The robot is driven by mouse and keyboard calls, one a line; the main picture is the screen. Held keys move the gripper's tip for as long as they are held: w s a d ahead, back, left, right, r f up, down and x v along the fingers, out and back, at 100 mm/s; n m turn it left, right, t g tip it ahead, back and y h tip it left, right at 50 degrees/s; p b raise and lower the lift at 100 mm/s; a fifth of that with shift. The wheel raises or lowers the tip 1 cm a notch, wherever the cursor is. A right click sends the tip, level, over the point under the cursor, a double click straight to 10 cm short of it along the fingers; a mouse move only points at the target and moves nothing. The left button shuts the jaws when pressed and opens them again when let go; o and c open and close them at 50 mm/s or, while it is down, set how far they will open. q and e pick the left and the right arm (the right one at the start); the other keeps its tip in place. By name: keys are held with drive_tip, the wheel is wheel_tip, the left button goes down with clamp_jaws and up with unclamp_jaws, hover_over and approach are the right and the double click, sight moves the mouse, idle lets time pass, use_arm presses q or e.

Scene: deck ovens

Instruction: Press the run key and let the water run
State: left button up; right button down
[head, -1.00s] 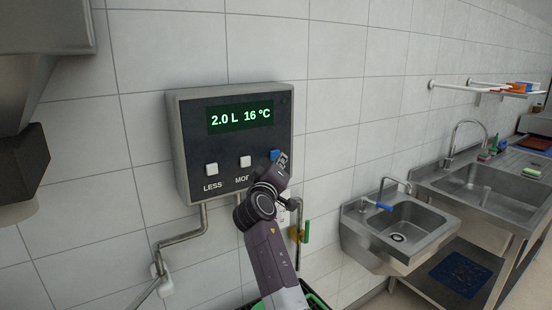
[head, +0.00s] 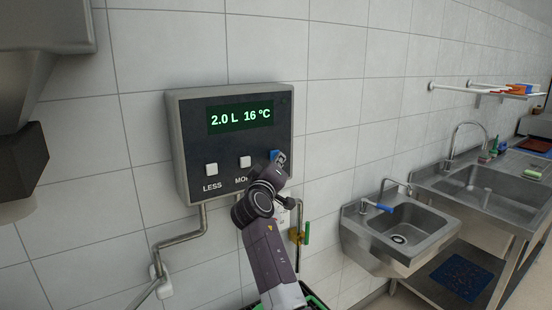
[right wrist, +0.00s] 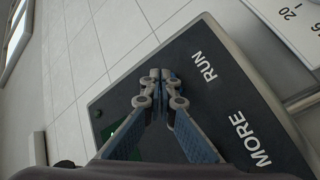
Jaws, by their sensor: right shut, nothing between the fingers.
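The grey water panel (head: 184,140) hangs on the tiled wall. Its display (head: 240,116) reads 2.0 L 16 °C in green. Below it are the white LESS key (head: 211,170) and the white MORE key (head: 245,162). A bit of blue, the run key (head: 274,154), shows behind my right gripper (head: 280,158), which is shut and empty. In the right wrist view the fingertips (right wrist: 161,76) are together beside the RUN label (right wrist: 203,67) and hide the key. I cannot tell whether they touch it. No running water is visible. My left gripper is out of view.
A pipe with a brass valve and green handle (head: 306,233) comes down below the panel. A small sink (head: 398,240) with a blue-handled tap stands to the right, with a larger sink (head: 490,195) beyond. A shelf (head: 510,94) is on the wall.

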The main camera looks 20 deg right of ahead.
drive_tip(key=shift+w, duration=0.2)
drive_tip(key=shift+s, duration=0.15)
idle(0.4)
drive_tip(key=shift+s+p, duration=0.35)
drive_tip(key=shift+s, duration=0.35)
drive_tip(key=s+p, duration=0.1)
drive_tip(key=s, duration=0.2)
drive_tip(key=s+p, duration=0.1)
drive_tip(key=s, duration=0.1)
drive_tip(key=shift+d+p, duration=0.35)
drive_tip(key=shift+d, duration=0.05)
